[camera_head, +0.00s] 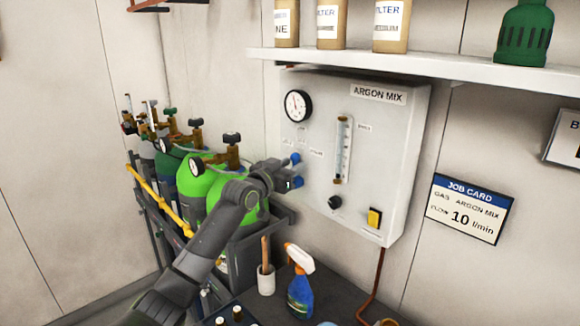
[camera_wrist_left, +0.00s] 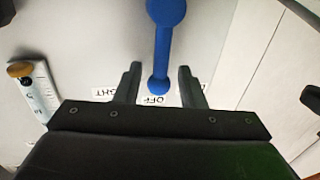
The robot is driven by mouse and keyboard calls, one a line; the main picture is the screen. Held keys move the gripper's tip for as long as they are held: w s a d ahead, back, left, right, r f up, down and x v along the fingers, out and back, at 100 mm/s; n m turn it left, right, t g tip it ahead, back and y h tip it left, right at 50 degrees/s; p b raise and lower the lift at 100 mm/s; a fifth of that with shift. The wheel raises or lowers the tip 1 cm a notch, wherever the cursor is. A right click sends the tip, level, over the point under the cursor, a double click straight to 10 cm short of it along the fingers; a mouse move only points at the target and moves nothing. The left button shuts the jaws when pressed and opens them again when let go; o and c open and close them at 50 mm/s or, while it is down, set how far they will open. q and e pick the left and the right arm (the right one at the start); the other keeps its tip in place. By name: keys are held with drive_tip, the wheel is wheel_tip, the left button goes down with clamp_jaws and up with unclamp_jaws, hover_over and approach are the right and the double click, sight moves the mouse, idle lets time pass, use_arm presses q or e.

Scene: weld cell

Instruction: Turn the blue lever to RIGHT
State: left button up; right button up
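The blue lever (camera_wrist_left: 162,45) is on the white ARGON MIX panel (camera_head: 385,150). In the wrist view its free end lies over the OFF label (camera_wrist_left: 154,100), with a partly hidden label ending in GHT (camera_wrist_left: 104,92) to the left and a mostly covered label to the right. In the head view the lever shows as blue parts (camera_head: 296,158) at the panel's left side. My left gripper (camera_wrist_left: 158,75) is open, with one finger on each side of the lever's end and gaps on both sides. The left gripper (camera_head: 292,181) also shows in the head view. My right gripper is not visible.
Green gas cylinders (camera_head: 200,180) with valves stand in a rack left of the panel. A blue spray bottle (camera_head: 300,292) and a white cup (camera_head: 266,280) stand below on the bench. The panel also carries a gauge (camera_head: 298,106), a flow tube (camera_head: 342,150) and a black knob (camera_head: 335,202).

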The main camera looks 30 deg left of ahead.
use_arm(q)
clamp_jaws()
drive_tip(key=d+m+b, duration=0.1)
drive_tip(key=m+b, duration=0.1)
drive_tip(key=d+f+m+b, duration=0.1)
drive_tip(key=m+b, duration=0.1)
drive_tip(key=b, duration=0.1)
drive_tip(key=s+d+m+t+b, duration=0.1)
drive_tip(key=m+b, duration=0.2)
drive_tip(key=shift+d+f+h, duration=0.1)
drive_tip(key=shift+f+h, duration=0.3)
drive_tip(key=shift+s+d+f+m+b, duration=0.1)
drive_tip(key=shift+d+m+b, duration=0.15)
drive_tip(key=shift+m+b, duration=0.45)
drive_tip(key=shift+s+d+f+m+b, duration=0.1)
drive_tip(key=shift+d+m+b, duration=0.1)
drive_tip(key=shift+m+b, duration=0.5)
